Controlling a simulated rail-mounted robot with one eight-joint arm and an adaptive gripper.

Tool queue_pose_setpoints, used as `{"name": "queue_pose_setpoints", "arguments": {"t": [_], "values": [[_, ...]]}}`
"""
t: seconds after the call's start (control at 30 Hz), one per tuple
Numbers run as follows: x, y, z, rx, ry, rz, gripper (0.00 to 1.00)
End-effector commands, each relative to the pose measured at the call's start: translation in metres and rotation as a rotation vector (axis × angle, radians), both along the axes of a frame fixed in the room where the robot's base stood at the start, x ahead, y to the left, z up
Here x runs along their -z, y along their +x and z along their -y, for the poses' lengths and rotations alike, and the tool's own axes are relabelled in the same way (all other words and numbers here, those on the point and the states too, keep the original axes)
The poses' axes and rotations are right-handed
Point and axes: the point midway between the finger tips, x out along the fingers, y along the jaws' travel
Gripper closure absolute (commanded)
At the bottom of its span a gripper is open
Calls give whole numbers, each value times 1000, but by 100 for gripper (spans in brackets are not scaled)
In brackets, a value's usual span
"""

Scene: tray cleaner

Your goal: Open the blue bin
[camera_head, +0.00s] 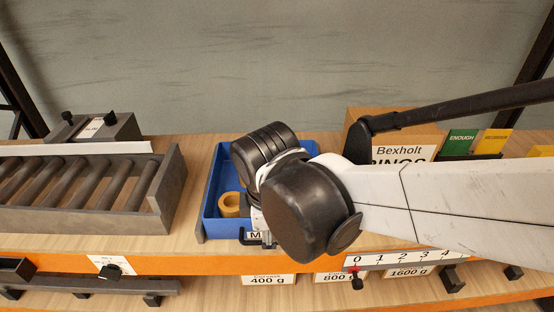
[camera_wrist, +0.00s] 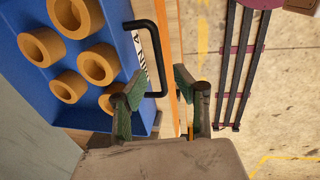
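The blue bin (camera_head: 212,190) stands on the wooden shelf, partly hidden behind my arm. In the wrist view its blue floor (camera_wrist: 85,25) holds several tan rings (camera_wrist: 98,64), and no lid shows. A black U-shaped handle (camera_wrist: 157,45) sticks out from its labelled front. The handle also shows at the bin's front in the head view (camera_head: 247,238). My gripper (camera_wrist: 158,76) is open, with its green-and-black fingers apart. In the wrist view the handle's lower end lies between the fingers; I cannot tell whether they touch it. In the head view my wrist hides the fingers.
A grey roller conveyor (camera_head: 85,185) stands left of the bin. A cardboard box labelled "Bexholt rings" (camera_head: 425,132) is at the right, behind my arm. An orange shelf edge (camera_head: 200,264) runs along the front. The wrist view shows dark rails (camera_wrist: 237,65) over open floor at the right.

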Motion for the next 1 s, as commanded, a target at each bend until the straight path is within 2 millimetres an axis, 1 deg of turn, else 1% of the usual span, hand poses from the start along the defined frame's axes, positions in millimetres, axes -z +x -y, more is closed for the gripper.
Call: {"name": "queue_pose_setpoints", "arguments": {"t": [0.03,0.1,0.23,0.4,0.63,0.67,0.87,1.0], "values": [[10,2,0,1,0,0,72],[19,4,0,1,0,0,72],[31,6,-1,0,0,0,72],[37,7,-1,0,0,0,72],[37,7,0,0,0,0,72],[37,7,0,0,0,0,73],[37,7,0,0,0,0,100],[37,7,0,0,0,0,100]]}}
